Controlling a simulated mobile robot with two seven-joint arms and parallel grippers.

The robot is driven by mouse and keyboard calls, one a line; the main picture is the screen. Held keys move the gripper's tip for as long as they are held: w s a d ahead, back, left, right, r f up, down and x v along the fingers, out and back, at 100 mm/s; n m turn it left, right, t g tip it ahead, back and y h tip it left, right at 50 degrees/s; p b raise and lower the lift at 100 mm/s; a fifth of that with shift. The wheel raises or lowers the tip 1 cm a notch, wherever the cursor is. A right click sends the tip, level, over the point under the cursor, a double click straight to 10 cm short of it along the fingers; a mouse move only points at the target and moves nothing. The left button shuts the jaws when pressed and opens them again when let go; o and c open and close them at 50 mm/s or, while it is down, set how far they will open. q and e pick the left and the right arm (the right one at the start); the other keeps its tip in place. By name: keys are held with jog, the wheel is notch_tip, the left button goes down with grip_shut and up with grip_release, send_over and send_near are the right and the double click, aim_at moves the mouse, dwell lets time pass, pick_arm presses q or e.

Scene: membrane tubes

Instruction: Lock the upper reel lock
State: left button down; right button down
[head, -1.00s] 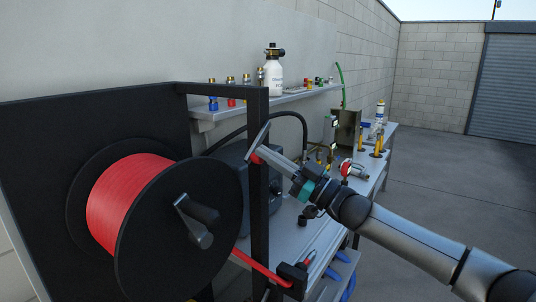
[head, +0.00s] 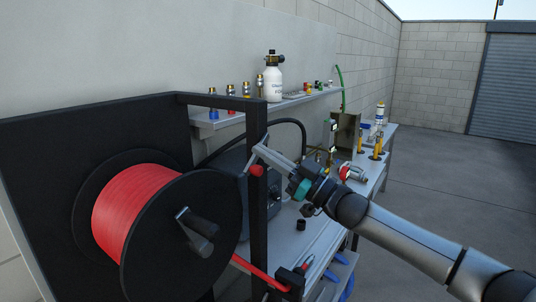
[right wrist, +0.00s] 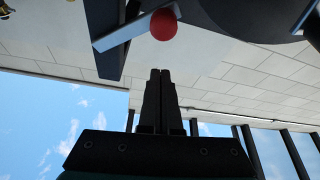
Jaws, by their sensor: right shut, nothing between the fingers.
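The cable reel (head: 175,225) with red hose stands at the left in its black frame, with a crank on its near flange. The upper reel lock, a thin grey bar with a red ball knob (head: 257,170), is at the upright post; in the right wrist view the red knob (right wrist: 164,24) sits at one end of the bar. My left gripper is not in view.
The black post (head: 258,215) stands beside my right gripper. A grey workbench (head: 310,235) lies behind, with fittings and a dark box. A shelf (head: 225,119) holds a white bottle (head: 273,80) and small valves. Open floor lies right.

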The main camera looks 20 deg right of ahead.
jog(key=b+v, duration=0.3)
jog(key=v, duration=0.7)
